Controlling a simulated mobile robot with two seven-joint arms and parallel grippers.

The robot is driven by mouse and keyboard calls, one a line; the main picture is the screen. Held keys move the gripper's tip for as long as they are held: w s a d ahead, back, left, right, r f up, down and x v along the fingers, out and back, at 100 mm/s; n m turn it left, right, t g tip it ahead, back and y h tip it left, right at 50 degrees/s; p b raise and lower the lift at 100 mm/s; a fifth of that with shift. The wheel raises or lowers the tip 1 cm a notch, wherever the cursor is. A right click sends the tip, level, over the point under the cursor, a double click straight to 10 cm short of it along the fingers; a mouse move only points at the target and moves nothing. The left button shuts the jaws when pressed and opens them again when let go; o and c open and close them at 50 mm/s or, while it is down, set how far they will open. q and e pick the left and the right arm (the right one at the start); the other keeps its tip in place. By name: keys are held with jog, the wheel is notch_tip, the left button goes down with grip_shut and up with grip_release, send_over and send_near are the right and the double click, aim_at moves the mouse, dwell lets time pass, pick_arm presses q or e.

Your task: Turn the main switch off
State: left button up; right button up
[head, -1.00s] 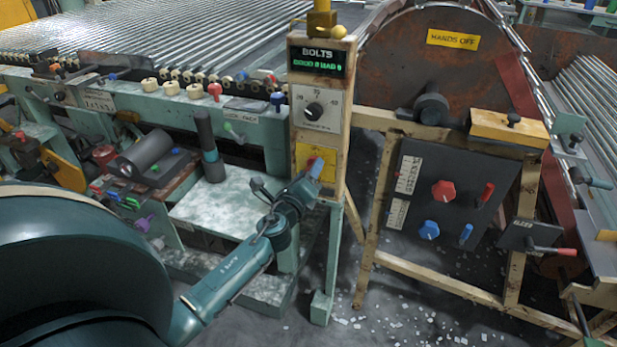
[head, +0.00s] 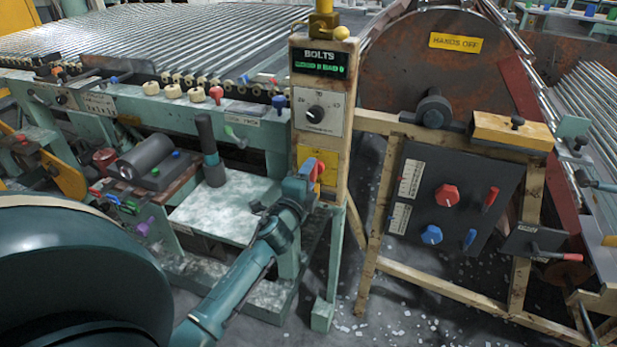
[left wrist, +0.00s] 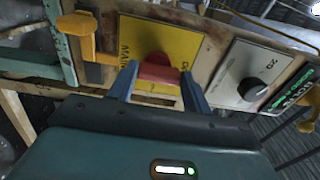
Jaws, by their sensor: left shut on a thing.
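The main switch is a red knob (left wrist: 158,72) on a yellow plate (left wrist: 185,48) marked "MAIN" in the left wrist view. In the head view the yellow plate (head: 327,160) sits low on the cream post, with the red knob (head: 317,169) partly hidden by my gripper. My left gripper (left wrist: 161,82) is shut on the red knob, one blue finger on each side of it. It also shows in the head view (head: 308,172). The knob's exact angle is hard to read. My right gripper is not in view.
Above the plate are a black dial (head: 315,114) and a "BOLTS" display (head: 320,63). A yellow lever (left wrist: 82,30) stands beside the plate. A dark panel (head: 470,175) with red and blue knobs is to the right. A green machine table (head: 225,205) lies to the left.

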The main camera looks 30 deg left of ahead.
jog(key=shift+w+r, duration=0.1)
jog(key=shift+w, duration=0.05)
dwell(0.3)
pick_arm(q)
jog(key=o, duration=1)
jog(key=v, duration=1.3)
jog(key=shift+s, duration=0.15)
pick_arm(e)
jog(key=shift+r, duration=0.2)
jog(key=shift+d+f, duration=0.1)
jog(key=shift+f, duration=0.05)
